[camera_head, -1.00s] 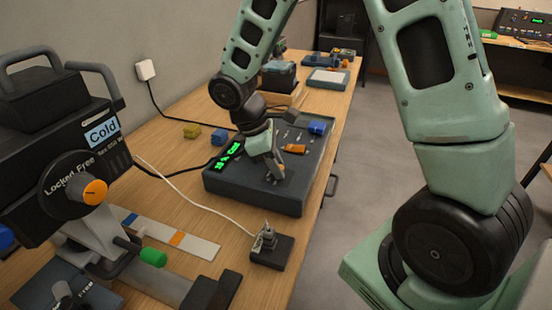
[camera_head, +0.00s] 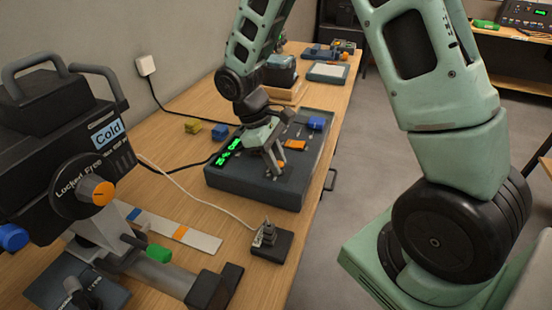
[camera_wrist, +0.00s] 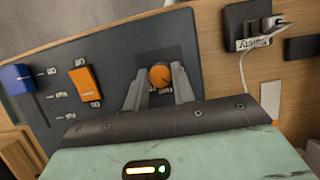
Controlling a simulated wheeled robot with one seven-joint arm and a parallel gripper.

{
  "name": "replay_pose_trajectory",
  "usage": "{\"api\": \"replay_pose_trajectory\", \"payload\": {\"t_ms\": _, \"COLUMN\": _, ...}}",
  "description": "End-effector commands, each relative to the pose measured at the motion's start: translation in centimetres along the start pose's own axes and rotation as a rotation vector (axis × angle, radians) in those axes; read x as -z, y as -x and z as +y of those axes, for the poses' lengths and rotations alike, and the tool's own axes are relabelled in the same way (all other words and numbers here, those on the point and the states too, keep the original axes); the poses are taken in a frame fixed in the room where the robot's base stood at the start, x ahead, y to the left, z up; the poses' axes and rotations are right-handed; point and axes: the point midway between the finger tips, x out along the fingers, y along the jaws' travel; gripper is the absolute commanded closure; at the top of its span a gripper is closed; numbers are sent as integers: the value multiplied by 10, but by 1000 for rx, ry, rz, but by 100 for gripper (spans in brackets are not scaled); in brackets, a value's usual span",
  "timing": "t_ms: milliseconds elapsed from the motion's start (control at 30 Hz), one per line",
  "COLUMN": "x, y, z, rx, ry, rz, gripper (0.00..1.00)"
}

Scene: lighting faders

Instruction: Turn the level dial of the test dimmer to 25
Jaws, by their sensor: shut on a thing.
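The test dimmer (camera_head: 240,186) is a dark grey sloped panel on the bench, with a green lit display (camera_head: 228,151) at its left; its small text is hard to read, though it seems to start with 25. The level dial is a round orange knob (camera_wrist: 160,76) on a dark square plate in the wrist view. My gripper (camera_head: 274,168) reaches down to it from above. In the wrist view, my gripper (camera_wrist: 160,82) has one finger on each side of the knob and is shut on it. The fingers partly hide the knob's sides.
A dark socket block (camera_head: 271,243) with a plug sits in front of the panel. A large black lamp (camera_head: 55,135) stands at the left.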

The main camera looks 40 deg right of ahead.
Motion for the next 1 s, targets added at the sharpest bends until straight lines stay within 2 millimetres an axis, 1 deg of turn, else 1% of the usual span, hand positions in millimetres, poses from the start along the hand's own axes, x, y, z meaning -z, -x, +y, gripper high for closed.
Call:
{"api": "replay_pose_trajectory", "payload": {"t_ms": 67, "x": 1, "y": 1, "z": 0, "rx": -1, "ry": 0, "rz": 3, "gripper": 97}}
{"api": "replay_pose_trajectory", "payload": {"t_ms": 100, "x": 1, "y": 1, "z": 0, "rx": -1, "ry": 0, "rz": 3, "gripper": 72}}
{"api": "replay_pose_trajectory", "payload": {"t_ms": 167, "x": 1, "y": 1, "z": 0, "rx": -1, "ry": 1, "rz": 3, "gripper": 55}}
{"api": "replay_pose_trajectory", "payload": {"t_ms": 200, "x": 0, "y": 1, "z": 0, "rx": -1, "ry": 1, "rz": 3, "gripper": 53}}
{"api": "replay_pose_trajectory", "payload": {"t_ms": 467, "x": 0, "y": 1, "z": 0, "rx": -1, "ry": 1, "rz": 2, "gripper": 53}}
{"api": "replay_pose_trajectory", "payload": {"t_ms": 567, "x": 1, "y": 6, "z": 0, "rx": -2, "ry": 0, "rz": 3, "gripper": 53}}
{"api": "replay_pose_trajectory", "payload": {"t_ms": 667, "x": 1, "y": 20, "z": 1, "rx": -3, "ry": 0, "rz": 5, "gripper": 53}}
{"api": "replay_pose_trajectory", "payload": {"t_ms": 767, "x": 1, "y": 40, "z": 0, "rx": -4, "ry": 1, "rz": 7, "gripper": 53}}
{"api": "replay_pose_trajectory", "payload": {"t_ms": 1000, "x": 1, "y": 97, "z": 0, "rx": -3, "ry": 0, "rz": 8, "gripper": 53}}
